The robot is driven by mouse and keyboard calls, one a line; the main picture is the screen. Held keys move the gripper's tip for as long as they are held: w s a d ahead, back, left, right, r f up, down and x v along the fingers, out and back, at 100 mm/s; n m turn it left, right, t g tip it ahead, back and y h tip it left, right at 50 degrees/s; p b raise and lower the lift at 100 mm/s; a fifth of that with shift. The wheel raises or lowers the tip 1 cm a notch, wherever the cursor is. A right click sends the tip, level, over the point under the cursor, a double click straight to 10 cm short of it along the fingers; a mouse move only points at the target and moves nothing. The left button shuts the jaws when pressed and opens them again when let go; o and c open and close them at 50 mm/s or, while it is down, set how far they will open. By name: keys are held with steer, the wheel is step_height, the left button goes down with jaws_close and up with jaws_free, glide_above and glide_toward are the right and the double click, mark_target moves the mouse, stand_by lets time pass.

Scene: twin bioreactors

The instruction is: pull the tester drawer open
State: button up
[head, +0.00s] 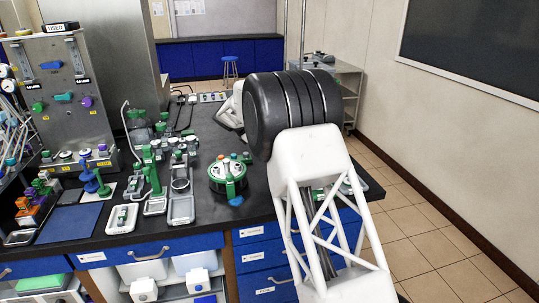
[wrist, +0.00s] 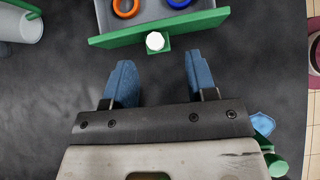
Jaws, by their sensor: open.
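The tester drawer shows at the top of the wrist view, with a long green front (wrist: 150,29) and a pale round knob (wrist: 155,41) on a green block at its middle. Behind the front lies a grey tray floor (wrist: 148,18) with an orange ring (wrist: 126,8) and a blue ring (wrist: 180,3). How far the drawer stands out cannot be told, as the frame cuts it off. My gripper (wrist: 158,62) is open, its two blue fingers apart and short of the knob, which lies between their lines. In the head view my arm hides the gripper, and I cannot make out the drawer.
A blue hexagonal piece (wrist: 263,124) and green parts (wrist: 277,164) lie close to the gripper's right side. A grey-white cylinder (wrist: 20,25) stands at upper left. A round green-and-white device (head: 228,178) stands left of my arm on the black bench (head: 275,203).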

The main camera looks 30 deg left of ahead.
steer(key=shift+s+a+f, duration=0.1)
steer(key=shift+a+f, duration=0.2)
steer(key=shift+a, duration=0.2)
steer(key=shift+s+a+f, duration=0.1)
steer(key=shift+a+f, duration=0.2)
steer(key=shift+a, duration=0.2)
steer(key=shift+f, duration=0.1)
steer(key=shift+x, duration=3.8)
steer(key=shift+w, duration=0.1)
jaws_close()
